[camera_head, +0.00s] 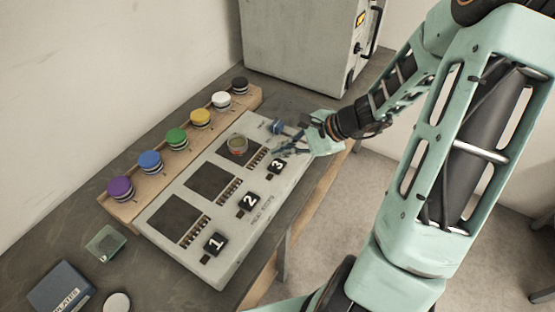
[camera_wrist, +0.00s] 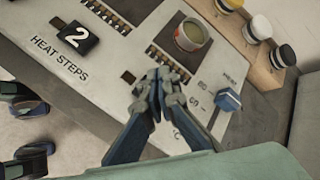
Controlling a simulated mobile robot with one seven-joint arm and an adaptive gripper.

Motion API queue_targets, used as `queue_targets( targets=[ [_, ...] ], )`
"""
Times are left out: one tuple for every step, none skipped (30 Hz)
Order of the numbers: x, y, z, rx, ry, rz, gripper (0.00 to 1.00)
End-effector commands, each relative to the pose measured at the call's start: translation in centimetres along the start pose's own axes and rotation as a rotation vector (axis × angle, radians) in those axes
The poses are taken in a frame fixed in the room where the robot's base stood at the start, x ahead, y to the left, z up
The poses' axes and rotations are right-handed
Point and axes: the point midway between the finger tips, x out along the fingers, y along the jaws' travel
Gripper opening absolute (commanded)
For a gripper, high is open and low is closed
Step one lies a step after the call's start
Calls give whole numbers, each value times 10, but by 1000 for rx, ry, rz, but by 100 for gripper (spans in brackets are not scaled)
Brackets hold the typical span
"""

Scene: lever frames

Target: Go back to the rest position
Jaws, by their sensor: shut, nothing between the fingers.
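My gripper (camera_head: 278,141) is over the right end of the sloped grey panel (camera_head: 160,222), near the tile marked 3. In the wrist view my gripper (camera_wrist: 158,78) is shut and empty, its fingertips together above the panel. A small round tin (camera_head: 238,145) sits on the dark square nearest the gripper; it also shows in the wrist view (camera_wrist: 190,35). A blue slider knob (camera_head: 277,127) is close beside the fingers; in the wrist view the knob (camera_wrist: 229,99) is to their right. The tile marked 3 is hidden in the wrist view.
Purple (camera_head: 121,188), blue, green, yellow, white and black round knobs line a wooden strip behind the panel. A grey cabinet (camera_head: 300,45) stands at the back. A dark blue box (camera_head: 62,288) and a small green box (camera_head: 106,243) lie at the left. Open floor is at the right.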

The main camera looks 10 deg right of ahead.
Motion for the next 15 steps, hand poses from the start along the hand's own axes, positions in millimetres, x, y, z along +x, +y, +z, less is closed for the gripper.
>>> queue_targets(
  targets=[
    [-7,-5,5,-1,1,0,0],
    [-9,-6,6,0,0,0,0],
    [-11,-8,8,0,0,0,0],
    [-13,-10,9,0,0,0,0],
    [-14,-10,10,0,0,0,0],
    [-15,-11,11,0,0,0,0],
    [-16,-11,11,0,0,0,0],
    [-16,-11,11,0,0,0,0],
    [-15,-11,11,0,0,0,0],
    [-15,-11,11,0,0,0,0],
    [-15,-11,11,0,0,0,0],
    [-15,-11,11,0,0,0,0],
    [-15,-11,11,0,0,0,0],
    [-15,-11,11,0,0,0,0],
    [-15,-11,11,0,0,0,0]
  ],
)
